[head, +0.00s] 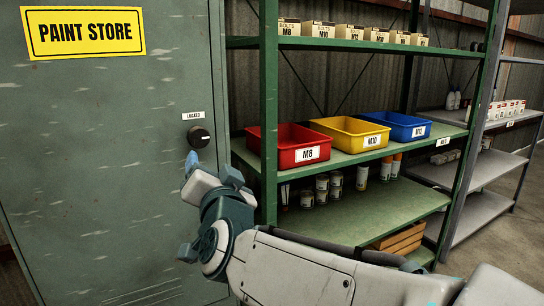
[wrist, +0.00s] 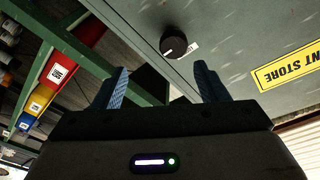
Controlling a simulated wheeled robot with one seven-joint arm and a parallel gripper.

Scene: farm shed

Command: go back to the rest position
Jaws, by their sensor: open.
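My gripper (wrist: 162,88) is open and empty in the wrist view, its two blue fingers apart with nothing between them. In the head view my gripper (head: 190,165) is up close to the paint store door (head: 90,180), just below and left of the black round knob (head: 198,137). The knob also shows beyond the fingers in the wrist view (wrist: 173,44), apart from them. A small "LOCKED" label (head: 193,115) sits above the knob. My arm reaches in from the lower right and hides the door's lower right part.
Right of the door stands a green shelf rack (head: 268,100). Red (head: 290,146), yellow (head: 350,131) and blue (head: 398,126) bins line its middle shelf, near my arm. Cans and a wooden crate (head: 400,240) are below. A grey rack (head: 482,205) stands further right.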

